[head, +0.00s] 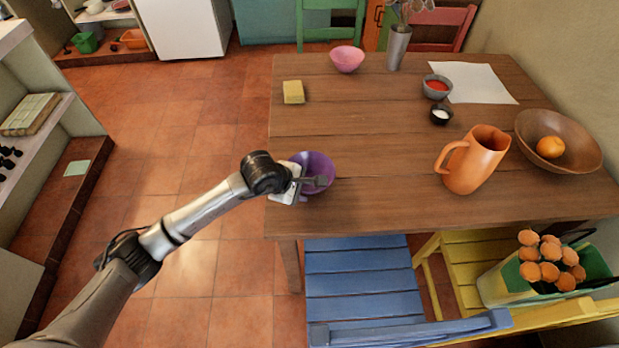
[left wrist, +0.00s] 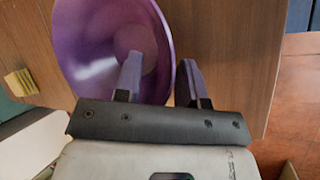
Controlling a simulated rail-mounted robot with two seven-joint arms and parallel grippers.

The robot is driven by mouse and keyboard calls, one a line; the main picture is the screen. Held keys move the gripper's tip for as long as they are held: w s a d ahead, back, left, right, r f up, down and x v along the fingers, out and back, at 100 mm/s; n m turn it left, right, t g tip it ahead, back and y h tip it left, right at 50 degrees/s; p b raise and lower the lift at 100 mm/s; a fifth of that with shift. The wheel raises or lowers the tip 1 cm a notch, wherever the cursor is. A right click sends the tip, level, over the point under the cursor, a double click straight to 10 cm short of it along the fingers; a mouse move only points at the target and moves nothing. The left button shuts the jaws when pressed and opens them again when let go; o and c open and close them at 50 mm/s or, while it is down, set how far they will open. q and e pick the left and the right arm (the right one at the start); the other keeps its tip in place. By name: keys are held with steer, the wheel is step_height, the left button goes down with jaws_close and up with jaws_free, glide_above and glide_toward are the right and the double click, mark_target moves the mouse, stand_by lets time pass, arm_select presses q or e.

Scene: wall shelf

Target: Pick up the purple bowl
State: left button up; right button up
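The purple bowl (head: 318,168) stands on the wooden table near its left edge, partly hidden by my left gripper. It fills the upper left of the left wrist view (left wrist: 85,50). My left gripper (head: 318,181) is at the bowl's near side. In the left wrist view, the fingers (left wrist: 160,78) are apart, one over the bowl's inside and the other just outside its rim. The rim runs between them, and I see no clear grip on it. My right gripper is in neither view.
On the table (head: 350,120) are a yellow sponge (head: 293,92), a pink bowl (head: 347,59), an orange jug (head: 475,160), small bowls (head: 437,87) and a wooden bowl (head: 530,135). A blue chair (head: 362,280) stands at the near edge. The table between sponge and jug is clear.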

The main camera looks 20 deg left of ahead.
arm_select(q)
steer(key=shift+c, duration=0.5)
jaws_close()
